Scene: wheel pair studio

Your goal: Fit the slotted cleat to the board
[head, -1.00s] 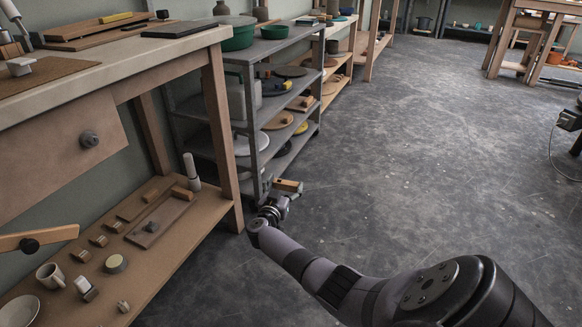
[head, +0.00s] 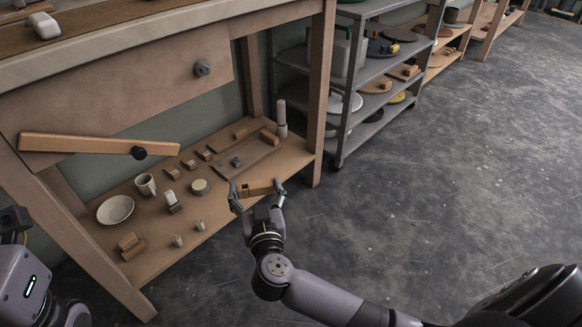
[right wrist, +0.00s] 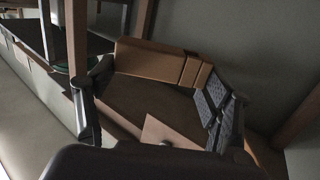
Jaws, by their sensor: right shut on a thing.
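A small wooden block with dark lines across one end, apparently the slotted cleat (head: 259,187), is held level in my right gripper (head: 257,190). The cleat also shows in the right wrist view (right wrist: 150,61), spanning between the two fingers, its lined end by the right finger's ribbed pads. A flat brown board with a dark knob (head: 256,153) lies at the back of the bench's lower shelf, beyond the gripper; I cannot tell if it is the task's board. Part of my left arm shows at the lower left edge; its jaws are not clear.
The lower shelf (head: 150,205) carries a plate (head: 115,210), a mug (head: 146,184), a round tin (head: 200,187), a white bottle (head: 282,119) and small blocks. A wooden bar (head: 85,144) juts across the bench front. The bench leg (head: 319,100) stands right of the shelf; the floor beyond is clear.

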